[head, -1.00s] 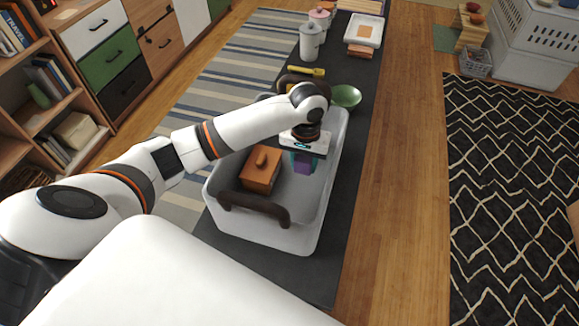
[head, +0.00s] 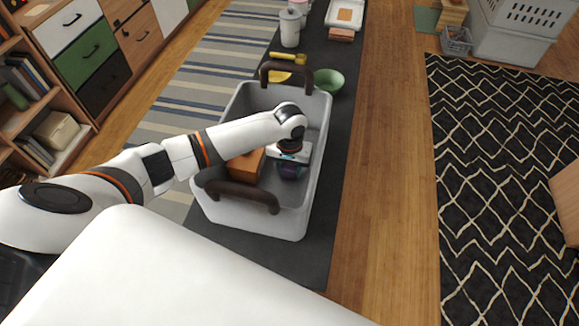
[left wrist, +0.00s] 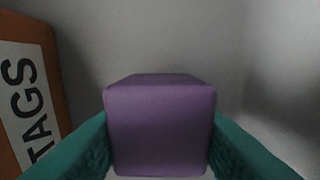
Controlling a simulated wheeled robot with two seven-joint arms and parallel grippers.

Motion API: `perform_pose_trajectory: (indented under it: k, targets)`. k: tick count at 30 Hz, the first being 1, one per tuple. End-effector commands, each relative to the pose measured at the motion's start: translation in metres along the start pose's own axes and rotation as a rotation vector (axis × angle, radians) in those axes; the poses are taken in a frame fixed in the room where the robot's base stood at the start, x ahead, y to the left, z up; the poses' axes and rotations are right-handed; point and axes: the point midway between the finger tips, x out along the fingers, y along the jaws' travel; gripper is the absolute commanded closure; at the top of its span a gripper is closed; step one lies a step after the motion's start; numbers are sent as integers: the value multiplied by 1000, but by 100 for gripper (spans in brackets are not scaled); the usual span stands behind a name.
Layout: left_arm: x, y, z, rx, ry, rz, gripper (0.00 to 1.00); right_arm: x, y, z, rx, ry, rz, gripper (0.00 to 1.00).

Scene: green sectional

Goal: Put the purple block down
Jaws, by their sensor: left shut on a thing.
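The purple block (left wrist: 160,128) fills the middle of the left wrist view, between the two teal fingers of my left gripper (left wrist: 160,140). The gripper is shut on it. In the head view my left gripper (head: 291,172) reaches down inside a grey bin (head: 308,195) with dark brown handles, and the block is mostly hidden beneath it there. Whether the block touches the bin floor cannot be told. My right gripper is not in view.
An orange-brown box (head: 246,166) lies in the bin just left of my gripper; its label reads "TAGS" in the left wrist view (left wrist: 28,100). A green bowl (head: 328,80), a yellow-handled tool (head: 288,58) and a white canister (head: 290,28) stand beyond the bin.

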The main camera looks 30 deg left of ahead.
Motion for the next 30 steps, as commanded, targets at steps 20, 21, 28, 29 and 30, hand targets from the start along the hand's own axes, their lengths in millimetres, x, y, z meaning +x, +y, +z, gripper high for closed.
perform_pose_trajectory:
  k: [20, 21, 28, 29, 30]
  targets:
    - [-28, -1, 1, 0, -2, -3, 38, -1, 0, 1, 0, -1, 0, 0]
    - [-36, -1, 1, 1, -3, -3, 38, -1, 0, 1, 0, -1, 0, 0]
    - [-86, -1, 1, 0, -3, -3, 38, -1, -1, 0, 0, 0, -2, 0]
    - [-91, -1, 1, 1, -2, -2, 38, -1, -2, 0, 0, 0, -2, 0]
    - [-98, -1, 0, 1, -2, -2, 38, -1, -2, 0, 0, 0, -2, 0]
